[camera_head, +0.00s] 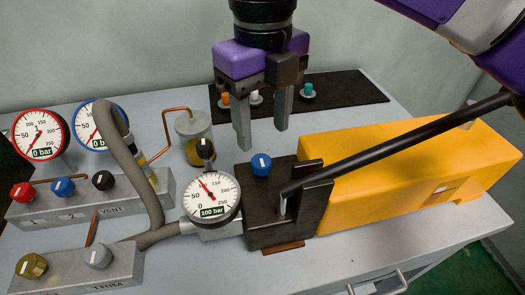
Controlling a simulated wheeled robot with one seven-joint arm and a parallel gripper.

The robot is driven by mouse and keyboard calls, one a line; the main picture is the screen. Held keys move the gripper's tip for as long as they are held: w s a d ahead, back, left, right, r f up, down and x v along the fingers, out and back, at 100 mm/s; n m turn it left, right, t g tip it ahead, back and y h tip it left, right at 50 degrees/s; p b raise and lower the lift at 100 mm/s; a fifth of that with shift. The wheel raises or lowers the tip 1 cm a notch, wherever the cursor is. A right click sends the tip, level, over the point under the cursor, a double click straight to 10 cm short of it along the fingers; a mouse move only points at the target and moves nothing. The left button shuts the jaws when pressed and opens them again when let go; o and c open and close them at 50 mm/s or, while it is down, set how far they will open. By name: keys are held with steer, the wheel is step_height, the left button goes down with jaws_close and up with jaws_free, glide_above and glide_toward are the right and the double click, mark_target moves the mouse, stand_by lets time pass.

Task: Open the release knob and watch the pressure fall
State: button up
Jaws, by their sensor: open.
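A blue knob (262,164) with a white mark sits on top of the black block (262,215) at the front of a yellow hand pump (400,175). It appears to be the release knob, though no label on it is readable. The white pressure gauge (210,197) at the block's left shows a red needle and a display of "100 bar". My gripper (263,138) points down with its two fingers apart and empty. In the picture its fingertips are just above the blue knob; no contact shows.
The pump's black lever (400,140) slants up to the right. A grey hose (140,175) arches at the left, near two gauges reading "0 bar" and a manifold (90,205) with red, blue and black knobs. A black mat (340,90) with small fittings lies behind.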

mark_target(262, 161)
step_height(262, 161, down, 7)
steer(key=shift+a, duration=0.1)
stand_by(0.3)
steer(key=shift+s, duration=0.1)
jaws_close()
